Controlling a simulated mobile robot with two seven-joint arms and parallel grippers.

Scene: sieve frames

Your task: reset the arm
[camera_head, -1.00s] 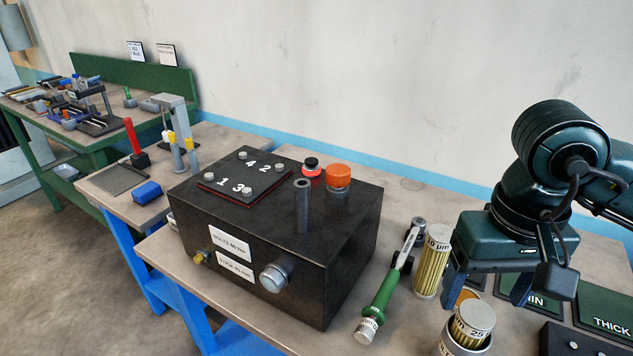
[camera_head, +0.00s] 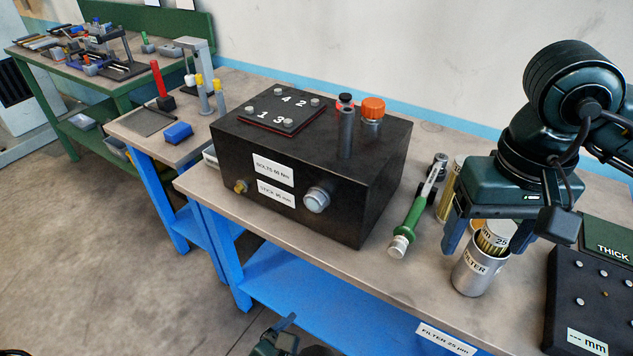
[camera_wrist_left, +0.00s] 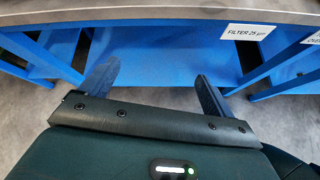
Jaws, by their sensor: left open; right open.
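My right gripper (camera_head: 492,240) is open in the head view, above or just behind a metal filter cup (camera_head: 470,277). One finger is left of the cup. The other is partly hidden, and I cannot tell whether either touches the cup. A gold filter marked 25 (camera_head: 493,240) sits in the cup's mouth. My left gripper (camera_head: 284,338) shows only in part at the bottom edge of the head view, below the bench top. In the left wrist view its jaws (camera_wrist_left: 156,74) are open and empty, facing the bench's blue lower shelf (camera_wrist_left: 160,55).
A black box (camera_head: 310,180) with bolts and an orange cap stands mid-bench. A green-handled tool (camera_head: 412,222) lies between it and my right gripper. Another gold filter (camera_head: 446,205) stands behind. A black panel (camera_head: 590,300) is at right. Floor at lower left is clear.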

